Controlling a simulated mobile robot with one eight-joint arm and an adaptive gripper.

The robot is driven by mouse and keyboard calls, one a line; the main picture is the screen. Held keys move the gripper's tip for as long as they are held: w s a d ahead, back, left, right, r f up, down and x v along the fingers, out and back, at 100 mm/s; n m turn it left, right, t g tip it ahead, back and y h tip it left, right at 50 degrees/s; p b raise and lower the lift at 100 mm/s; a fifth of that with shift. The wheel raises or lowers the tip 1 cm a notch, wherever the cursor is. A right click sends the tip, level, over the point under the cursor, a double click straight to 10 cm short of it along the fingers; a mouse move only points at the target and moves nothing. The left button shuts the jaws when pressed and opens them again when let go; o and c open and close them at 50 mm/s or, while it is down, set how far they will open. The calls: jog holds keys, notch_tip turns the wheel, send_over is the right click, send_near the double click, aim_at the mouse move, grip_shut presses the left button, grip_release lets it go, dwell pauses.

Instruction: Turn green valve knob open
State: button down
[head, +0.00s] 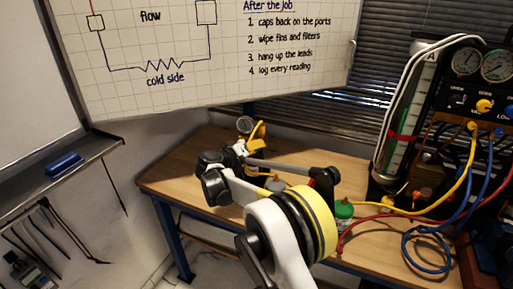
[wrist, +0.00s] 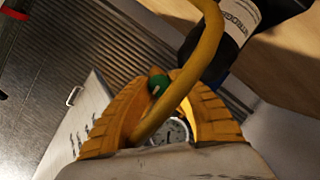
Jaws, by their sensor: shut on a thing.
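The green valve knob (wrist: 157,86), with a white mark on it, sits between the tips of my orange-yellow gripper (wrist: 165,80) in the wrist view. The fingers close in from both sides and are shut on the knob. A yellow hose (wrist: 208,55) curves down in front of the right finger and covers part of the grip. A round white-faced gauge (wrist: 171,131) shows between the fingers, nearer the palm. In the head view my gripper (head: 258,133) is over the back of the bench beside a small gauge (head: 245,124); the knob there is hidden or too small to tell.
The wooden bench (head: 175,180) has bare surface at its left. A green-topped item (head: 343,209) stands behind my arm. Yellow, red and blue hoses (head: 425,240) lie at right below the gauge panel (head: 485,85). A dark labelled cylinder (wrist: 228,45) is close beyond the fingers.

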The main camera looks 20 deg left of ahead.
jog(key=c, duration=1.2)
grip_release()
jog(key=shift+d, duration=0.15)
jog(key=v, duration=1.2)
